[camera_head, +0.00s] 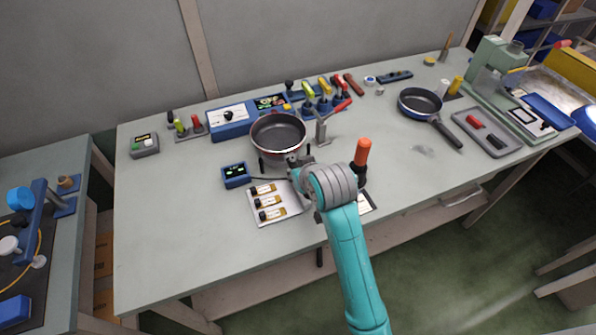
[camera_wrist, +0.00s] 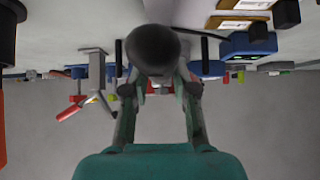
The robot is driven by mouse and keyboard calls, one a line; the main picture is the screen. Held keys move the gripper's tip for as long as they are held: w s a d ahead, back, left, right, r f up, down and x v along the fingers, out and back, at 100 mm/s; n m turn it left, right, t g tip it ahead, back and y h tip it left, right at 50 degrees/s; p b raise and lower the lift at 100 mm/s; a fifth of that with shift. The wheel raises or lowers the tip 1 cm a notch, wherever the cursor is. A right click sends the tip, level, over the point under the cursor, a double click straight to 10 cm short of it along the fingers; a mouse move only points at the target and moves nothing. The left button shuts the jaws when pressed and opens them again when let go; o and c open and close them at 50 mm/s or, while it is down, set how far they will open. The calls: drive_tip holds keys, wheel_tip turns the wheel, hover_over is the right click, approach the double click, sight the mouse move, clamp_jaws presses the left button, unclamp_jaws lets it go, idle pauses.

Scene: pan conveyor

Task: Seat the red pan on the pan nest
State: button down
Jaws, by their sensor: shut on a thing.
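The red pan (camera_head: 278,134), with a dark inside and a red rim, is upright near the middle of the bench. My gripper (camera_head: 298,163) is at its near side, shut on its handle, which my gripper mostly hides in the head view. In the wrist view the dark rounded handle end (camera_wrist: 153,48) lies between my gripper's fingers (camera_wrist: 158,88). Thin dark posts (camera_head: 308,149) stand beside and under the pan and appear to belong to the pan nest. Its base is hidden. I cannot tell whether the pan rests on it or hangs just above.
A grey metal stand (camera_head: 321,131) is close right of the pan. An orange-handled tool (camera_head: 362,152) stands right of my gripper. A small blue display box (camera_head: 236,174) and a tray of vials (camera_head: 282,212) are left. A blue pan (camera_head: 420,101) lies farther right. The bench's left front is clear.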

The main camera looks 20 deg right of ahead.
drive_tip(key=shift+f, duration=1.1)
idle(0.6)
drive_tip(key=c, duration=0.8)
unclamp_jaws()
drive_tip(key=shift+c, duration=0.2)
drive_tip(key=shift+s, duration=0.1)
drive_tip(key=v, duration=1.2)
